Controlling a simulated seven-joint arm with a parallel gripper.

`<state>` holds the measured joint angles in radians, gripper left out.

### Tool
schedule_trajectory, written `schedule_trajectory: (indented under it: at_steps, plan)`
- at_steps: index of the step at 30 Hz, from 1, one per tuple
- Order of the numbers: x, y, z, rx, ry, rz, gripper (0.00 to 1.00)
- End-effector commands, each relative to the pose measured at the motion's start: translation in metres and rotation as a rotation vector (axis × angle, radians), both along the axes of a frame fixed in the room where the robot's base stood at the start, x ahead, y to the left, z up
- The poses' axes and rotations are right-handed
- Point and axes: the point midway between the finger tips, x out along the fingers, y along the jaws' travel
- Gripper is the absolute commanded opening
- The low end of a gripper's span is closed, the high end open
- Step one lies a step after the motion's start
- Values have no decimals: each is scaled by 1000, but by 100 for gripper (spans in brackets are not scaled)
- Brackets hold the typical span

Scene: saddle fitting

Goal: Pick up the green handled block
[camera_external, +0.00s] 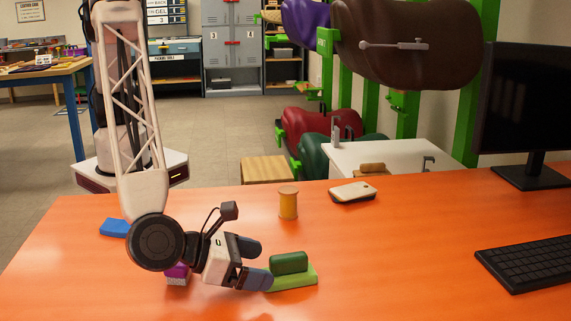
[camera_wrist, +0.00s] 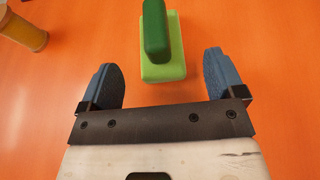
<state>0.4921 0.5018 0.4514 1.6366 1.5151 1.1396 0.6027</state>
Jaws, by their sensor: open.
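The green handled block has a light green base and a dark green rounded handle on top. It lies on the orange table right of my gripper in the external view (camera_external: 289,264). In the wrist view the green handled block (camera_wrist: 162,55) is ahead of and between the fingers, near the top edge, which cuts off part of it. My gripper (camera_external: 258,263) is low over the table, open and empty. In the wrist view its two blue-grey fingers (camera_wrist: 165,80) are spread wide, with the near end of the base close to the gap between them.
A yellow spool (camera_external: 288,204) stands behind the block. A brush-like block (camera_external: 352,192) lies further back. A purple block (camera_external: 177,273) and a blue piece (camera_external: 114,228) are to the left. A keyboard (camera_external: 526,262) and monitor (camera_external: 525,115) are at right. The orange table (camera_external: 400,260) between is clear.

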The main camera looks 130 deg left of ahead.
Motion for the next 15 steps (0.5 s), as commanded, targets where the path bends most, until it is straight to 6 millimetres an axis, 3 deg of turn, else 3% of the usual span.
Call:
schedule_trajectory:
  at_steps: [8, 15]
  plan:
    - [2, 2, -1, 0, 0, 0, 88]
    - [14, 19, -10, -1, 0, 1, 88]
